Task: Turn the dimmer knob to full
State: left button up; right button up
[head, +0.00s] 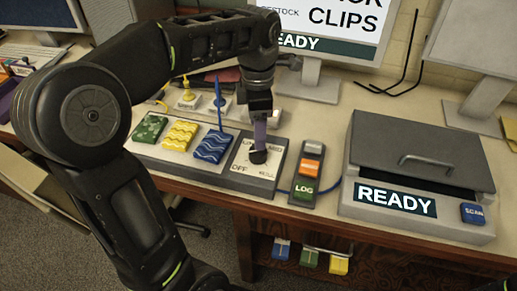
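The dimmer knob (258,156) is a small black knob on a light plate (237,164) at the right end of a grey control panel. The plate carries printed labels; OFF reads at its lower left, and others are partly covered or too small. My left gripper (260,143) points down from above, with its fingertips right at the knob. The fingers hide part of the knob, so I cannot tell whether they grip it or where its pointer stands. My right gripper is out of view.
Green, yellow and blue wavy pads (213,146) sit left of the plate. A remote with a green LOG button (304,189) lies right of it. A grey scanner box (420,165) showing READY stands farther right. Monitors (340,25) stand behind.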

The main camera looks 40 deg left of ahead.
aim_at(258, 154)
pick_arm(q)
jog(key=shift+f, duration=3.95)
jog(key=shift+c, duration=0.5)
jog(key=c, duration=1.3)
